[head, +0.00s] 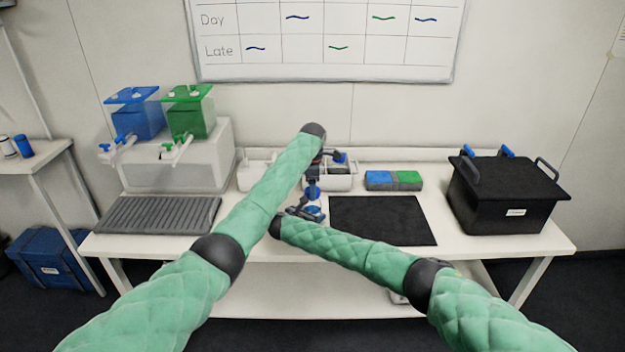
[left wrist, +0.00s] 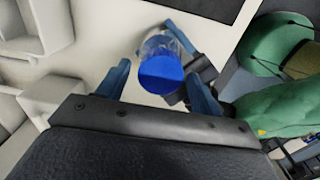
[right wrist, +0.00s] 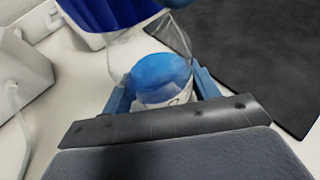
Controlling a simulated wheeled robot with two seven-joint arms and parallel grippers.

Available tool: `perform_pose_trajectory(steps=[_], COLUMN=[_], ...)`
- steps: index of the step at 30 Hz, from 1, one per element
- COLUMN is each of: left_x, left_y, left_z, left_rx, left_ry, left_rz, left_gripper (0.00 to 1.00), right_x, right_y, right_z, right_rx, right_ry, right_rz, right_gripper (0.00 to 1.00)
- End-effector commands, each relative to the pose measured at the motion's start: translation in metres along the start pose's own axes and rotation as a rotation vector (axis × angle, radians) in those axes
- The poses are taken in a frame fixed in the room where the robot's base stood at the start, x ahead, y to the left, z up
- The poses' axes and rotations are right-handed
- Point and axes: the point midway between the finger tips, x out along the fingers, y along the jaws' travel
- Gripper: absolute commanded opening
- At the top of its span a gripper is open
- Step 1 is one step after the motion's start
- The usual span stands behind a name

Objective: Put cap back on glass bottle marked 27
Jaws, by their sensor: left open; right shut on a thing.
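The glass bottle (right wrist: 128,60) has clear glass, blue contents and a pale label, and stands between my right fingers. My right gripper (right wrist: 163,82) is shut on it; in the head view this gripper (head: 303,212) is low, left of the black mat. The blue cap (left wrist: 160,74) is at the top of the bottle and appears seated on its mouth; it also shows in the right wrist view (right wrist: 105,12). My left gripper (left wrist: 160,80) is open, its fingers on either side of the cap. In the head view it (head: 314,180) points down above the bottle. No number is readable.
A black mat (head: 385,220) lies right of the bottle. A black lidded box (head: 508,200) stands right. A grey ribbed tray (head: 158,214) and two dispensers (head: 190,118) are left.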

Motion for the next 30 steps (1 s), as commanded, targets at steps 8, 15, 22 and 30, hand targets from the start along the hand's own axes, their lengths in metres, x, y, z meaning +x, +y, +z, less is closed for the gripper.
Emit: perform_pose_trajectory(steps=[8, 15, 22, 30], left_x=[0.0085, 0.0082, 0.008, 0.008], left_y=[-0.0001, -0.0001, 0.0002, 0.0005], left_z=[-0.0003, -0.0003, -0.0005, -0.0009], left_rx=[0.0, 0.0, 0.0, 0.188], left_ry=[0.001, 0.001, 0.001, 0.0], left_rz=[0.0, 0.0, 0.001, 0.001], left_gripper=[0.65, 0.54, 0.2, 0.2], right_x=[-0.0002, -0.0002, -0.0003, -0.0006], right_y=[0.0003, 0.0003, 0.0003, 0.0004], right_z=[0.0009, 0.0009, 0.0007, 0.0004], right_rx=[0.0, 0.001, 0.001, 0.001], right_ry=[-0.001, -0.001, -0.001, -0.001], right_rz=[0.0, 0.0, 0.0, 0.0], right_gripper=[0.0, 0.0, 0.0, 0.0])
